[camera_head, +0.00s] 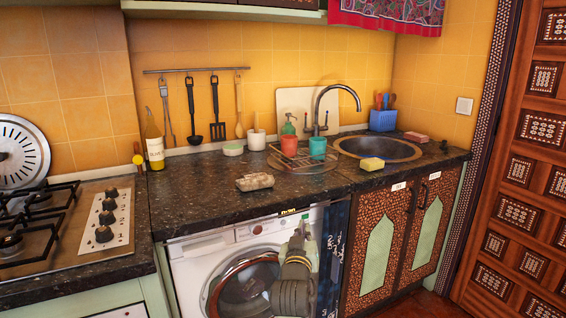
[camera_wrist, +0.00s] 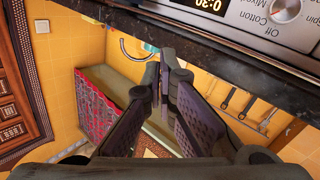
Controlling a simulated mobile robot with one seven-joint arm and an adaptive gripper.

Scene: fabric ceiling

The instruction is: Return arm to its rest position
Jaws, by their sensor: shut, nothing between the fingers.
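My gripper (camera_wrist: 164,68) shows in the wrist view with its two dark fingers together at the tips and nothing between them. In the head view my arm is low in front of the washing machine (camera_head: 210,268), below the front edge of the counter (camera_head: 215,205). The fingertips are hard to make out there. The wrist view is turned over and shows the machine's control panel (camera_wrist: 265,22) at top right, close to the gripper. My gripper appears apart from the counter and the machine.
The counter holds a grey-brown lump (camera_head: 255,182), a yellow sponge (camera_head: 372,164), a bottle (camera_head: 154,145), cups and a dish rack near the sink (camera_head: 375,149). A gas hob (camera_head: 65,235) is at left. A carved wooden door (camera_head: 525,170) is at right.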

